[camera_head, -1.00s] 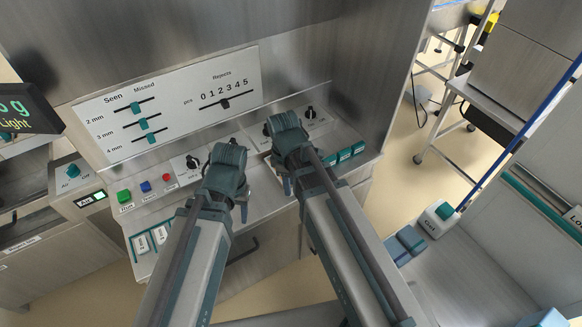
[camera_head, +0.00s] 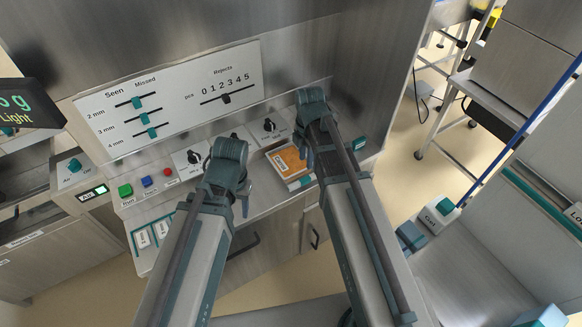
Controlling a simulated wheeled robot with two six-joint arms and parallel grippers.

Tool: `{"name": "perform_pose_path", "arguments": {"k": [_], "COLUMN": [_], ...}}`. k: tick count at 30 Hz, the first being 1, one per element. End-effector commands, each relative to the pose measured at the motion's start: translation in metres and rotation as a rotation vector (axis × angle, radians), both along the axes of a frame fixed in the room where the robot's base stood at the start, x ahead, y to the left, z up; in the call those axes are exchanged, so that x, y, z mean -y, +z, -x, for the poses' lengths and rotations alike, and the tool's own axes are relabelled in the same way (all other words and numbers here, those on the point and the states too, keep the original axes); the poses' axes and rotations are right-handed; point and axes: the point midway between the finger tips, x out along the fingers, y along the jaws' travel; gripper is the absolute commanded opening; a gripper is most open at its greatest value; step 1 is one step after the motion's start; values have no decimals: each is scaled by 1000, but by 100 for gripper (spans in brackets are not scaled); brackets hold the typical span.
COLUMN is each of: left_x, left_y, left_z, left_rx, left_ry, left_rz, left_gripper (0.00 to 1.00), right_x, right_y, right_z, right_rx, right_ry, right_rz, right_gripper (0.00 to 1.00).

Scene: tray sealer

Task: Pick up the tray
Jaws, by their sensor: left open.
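A small tray (camera_head: 272,156) with orange contents lies on the metal ledge below the panel, right of centre. My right gripper (camera_head: 309,160) hangs at the tray's right edge, and its arm hides part of that side. Its fingers are mostly hidden, so I cannot tell whether they touch the tray or how wide they are. My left gripper (camera_head: 243,204) is open and apart from the tray, to its lower left, over the ledge's front.
The upright panel (camera_head: 170,105) with sliders stands behind the ledge. Knobs (camera_head: 270,126) and a green button (camera_head: 125,191) sit along the ledge. A teal block (camera_head: 360,143) lies right of my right arm. Open floor (camera_head: 400,130) shows beyond the ledge's right end.

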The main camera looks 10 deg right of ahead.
Motion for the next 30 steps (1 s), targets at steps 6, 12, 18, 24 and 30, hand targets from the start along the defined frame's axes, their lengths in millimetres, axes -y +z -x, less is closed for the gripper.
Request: {"name": "perform_pose_path", "arguments": {"k": [6, 12, 18, 24, 30], "left_x": [0, 0, 0, 0, 0], "left_y": [-39, -66, -71, -75, -96], "left_z": [0, 0, 0, 0, 0], "left_rx": [0, 0, 0, 0, 0], "left_ry": [0, 0, 0, 0, 0], "left_rz": [0, 0, 0, 0, 0], "left_gripper": [52, 52, 52, 52, 52], "right_x": [0, 0, 0, 0, 1], "right_y": [-39, -65, -71, -75, -96], "right_z": [0, 0, 0, -1, -4], "right_rx": [0, 0, 0, 0, 0], "right_ry": [0, -1, -1, -1, -1], "right_rz": [0, 0, 0, 0, 0], "right_gripper": [38, 38, 38, 38, 38]}}
